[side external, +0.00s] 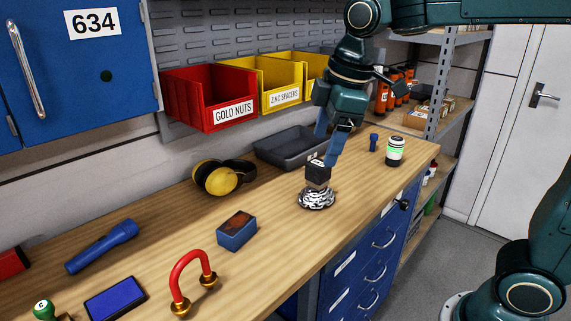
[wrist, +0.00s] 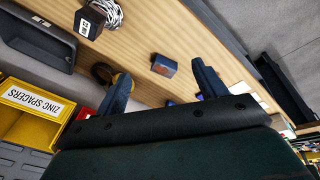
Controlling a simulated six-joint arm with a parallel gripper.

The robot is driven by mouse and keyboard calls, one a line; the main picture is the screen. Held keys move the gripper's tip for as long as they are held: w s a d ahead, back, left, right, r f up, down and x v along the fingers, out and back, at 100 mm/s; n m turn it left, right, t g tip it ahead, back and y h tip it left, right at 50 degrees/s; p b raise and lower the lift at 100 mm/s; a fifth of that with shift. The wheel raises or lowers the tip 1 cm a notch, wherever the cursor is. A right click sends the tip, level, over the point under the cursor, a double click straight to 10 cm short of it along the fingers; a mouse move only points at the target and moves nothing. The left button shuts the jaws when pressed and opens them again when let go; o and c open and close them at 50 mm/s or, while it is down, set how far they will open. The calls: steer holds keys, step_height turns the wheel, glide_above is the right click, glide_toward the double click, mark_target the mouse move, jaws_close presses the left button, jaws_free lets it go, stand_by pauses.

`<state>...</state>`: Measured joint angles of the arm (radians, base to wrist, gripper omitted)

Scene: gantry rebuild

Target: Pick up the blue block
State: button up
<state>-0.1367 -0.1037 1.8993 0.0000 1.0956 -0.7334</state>
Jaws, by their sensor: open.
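The blue block (side external: 237,231), blue on its sides with a rusty brown top, lies on the wooden bench left of centre in the side view. In the wrist view the block (wrist: 163,66) shows between the fingers, some way beyond them. My gripper (side external: 324,150) is open and empty, above the bench to the right of the block and behind it. Its two blue fingers (wrist: 160,72) also show in the wrist view, spread wide apart. The gripper is well clear of the block.
A grey tray (side external: 290,146), ear defenders (side external: 222,178), blue torch (side external: 102,246) and red handle (side external: 190,275) lie around. Red and yellow bins hang behind. Bare bench surrounds the block.

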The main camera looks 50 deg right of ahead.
steer(key=w+a+f+n+g, duration=0.1)
steer(key=w+a+f+n, duration=0.3)
steer(key=w, duration=0.5)
steer(key=n+g, duration=0.2)
steer(key=n, duration=0.4)
glide_above(236, 223)
step_height(236, 223, down, 6)
steer(key=r, duration=0.1)
steer(key=shift+f, duration=0.25)
steer(key=shift+f, duration=0.1)
steer(key=shift+f, duration=4.2)
steer(key=shift+f, duration=2.6)
